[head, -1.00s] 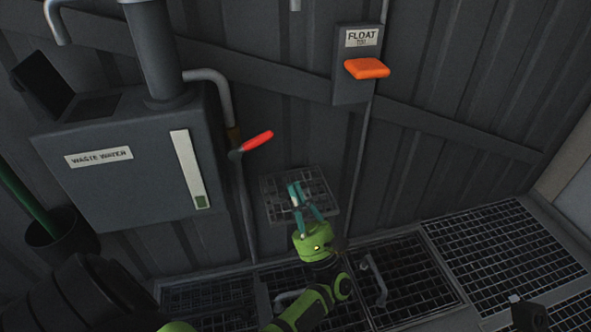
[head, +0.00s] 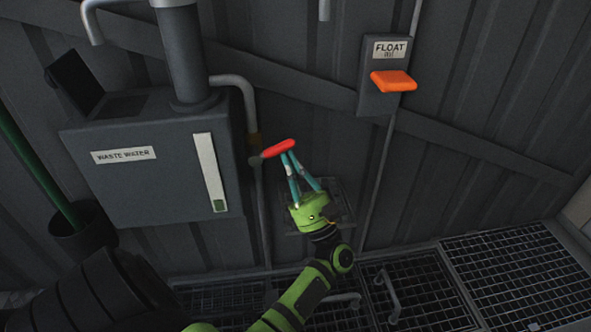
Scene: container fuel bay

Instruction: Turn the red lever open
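The red lever (head: 278,148) sticks out to the right and slightly up from a pipe valve beside the grey waste water box (head: 150,185). The fingertips overlap the lever's lower edge in the picture. I cannot tell whether they touch it, or whether they are shut or slightly apart.
An orange float handle (head: 393,81) juts from a wall box at the upper right. A bent grey pipe (head: 243,92) runs down to the valve. A dark bin (head: 82,238) with a green pole stands at the left. Metal grating (head: 515,265) covers the lower right.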

